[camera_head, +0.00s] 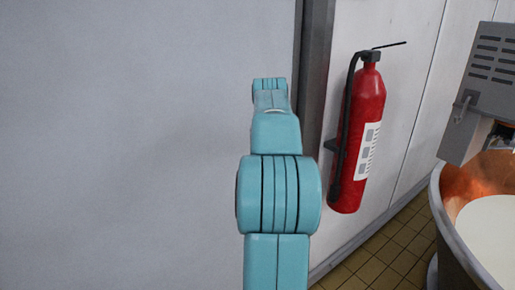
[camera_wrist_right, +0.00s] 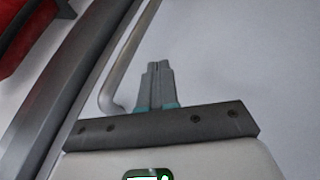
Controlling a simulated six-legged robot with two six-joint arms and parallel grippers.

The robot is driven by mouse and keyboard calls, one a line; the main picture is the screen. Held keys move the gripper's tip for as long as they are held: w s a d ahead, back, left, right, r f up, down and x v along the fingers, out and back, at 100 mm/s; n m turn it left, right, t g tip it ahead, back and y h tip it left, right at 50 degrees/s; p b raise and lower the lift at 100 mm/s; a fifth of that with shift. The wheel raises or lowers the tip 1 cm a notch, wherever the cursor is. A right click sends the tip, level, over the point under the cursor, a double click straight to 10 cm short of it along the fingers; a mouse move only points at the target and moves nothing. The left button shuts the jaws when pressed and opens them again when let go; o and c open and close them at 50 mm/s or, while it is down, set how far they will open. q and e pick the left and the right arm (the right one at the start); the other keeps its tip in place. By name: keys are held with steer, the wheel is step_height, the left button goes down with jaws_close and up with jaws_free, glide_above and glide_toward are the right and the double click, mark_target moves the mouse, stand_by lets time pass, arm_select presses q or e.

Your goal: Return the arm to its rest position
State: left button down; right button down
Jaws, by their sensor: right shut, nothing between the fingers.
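My teal arm rises from the bottom middle of the head view, in front of the pale wall and beside the dark upright post. Its gripper cannot be made out there, as the arm's own links hide it. In the right wrist view, my right gripper (camera_wrist_right: 157,82) shows with its two grey fingers together and nothing between them. My left gripper is in neither view.
A red fire extinguisher (camera_head: 360,137) hangs on the wall just right of the arm. A copper vat (camera_head: 463,181) with pale liquid stands at far right, under a grey vented box (camera_head: 487,80). Tiled floor lies between.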

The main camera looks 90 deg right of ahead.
steer(key=n+t+y, duration=0.2)
steer(key=t+y, duration=0.1)
steer(key=y, duration=0.2)
glide_toward(185, 232)
step_height(185, 232, down, 5)
steer(key=a, duration=0.2)
steer(key=w+a+f+n+y, duration=0.1)
steer(key=w+a+f, duration=0.2)
steer(key=a, duration=0.2)
steer(key=w+a+f+y, duration=0.1)
steer(key=w+a+f, duration=0.2)
steer(key=a+f, duration=0.15)
steer(key=w+a+f+n+y, duration=0.1)
steer(key=a+f, duration=0.3)
steer(key=a, duration=0.6)
steer(key=w+a+f+n+y, duration=0.1)
steer(key=a+f, duration=0.3)
steer(key=a, duration=0.5)
steer(key=s+a+f+n+g+y, duration=0.1)
steer(key=s+a+f, duration=0.1)
steer(key=s+a, duration=0.4)
steer(key=s+a+f+g+y, duration=0.1)
steer(key=s+a, duration=0.5)
steer(key=a, duration=1)
steer(key=shift+f+n+g, duration=0.4)
steer(key=shift+f, duration=0.35)
